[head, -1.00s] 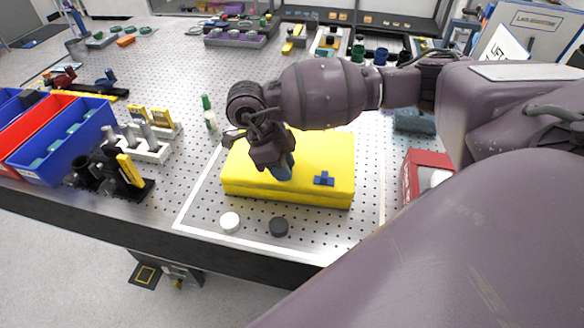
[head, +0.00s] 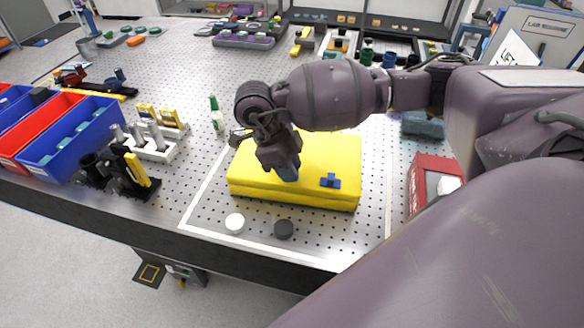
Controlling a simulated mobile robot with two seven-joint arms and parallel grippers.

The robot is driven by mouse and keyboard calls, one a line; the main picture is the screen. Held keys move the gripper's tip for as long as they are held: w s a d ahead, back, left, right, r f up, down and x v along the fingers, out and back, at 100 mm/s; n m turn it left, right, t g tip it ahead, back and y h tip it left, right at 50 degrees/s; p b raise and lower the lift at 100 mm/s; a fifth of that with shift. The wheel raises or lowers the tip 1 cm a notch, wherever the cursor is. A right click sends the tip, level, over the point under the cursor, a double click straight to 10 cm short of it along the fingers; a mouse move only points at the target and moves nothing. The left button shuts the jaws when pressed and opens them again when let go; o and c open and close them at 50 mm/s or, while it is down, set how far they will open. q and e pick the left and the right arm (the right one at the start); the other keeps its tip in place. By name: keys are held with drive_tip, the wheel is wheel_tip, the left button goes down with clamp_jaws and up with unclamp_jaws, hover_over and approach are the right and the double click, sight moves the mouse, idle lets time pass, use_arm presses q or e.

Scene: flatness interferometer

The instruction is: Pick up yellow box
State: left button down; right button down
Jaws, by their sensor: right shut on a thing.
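The yellow box (head: 318,155) is a wide, flat block lying inside a white-outlined area of the perforated table. A small blue cross-shaped knob (head: 330,181) stands on its top, right of my gripper. My right gripper (head: 289,174) reaches down onto the top of the box near its middle and is shut on it. Blue shows at the fingertips; I cannot tell whether it is finger or a part of the box. The wrist and fingers hide part of the top. The box looks level, with no clear gap under it. My left gripper is not in view.
A green-capped bottle (head: 217,120) stands behind left. A red case (head: 431,178) is close on the right. Blue and red bins (head: 72,142) and a white holder (head: 155,147) stand left.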

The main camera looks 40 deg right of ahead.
wheel_tip(320, 180, up, 20)
idle(0.6)
drive_tip(key=shift+s, duration=0.1)
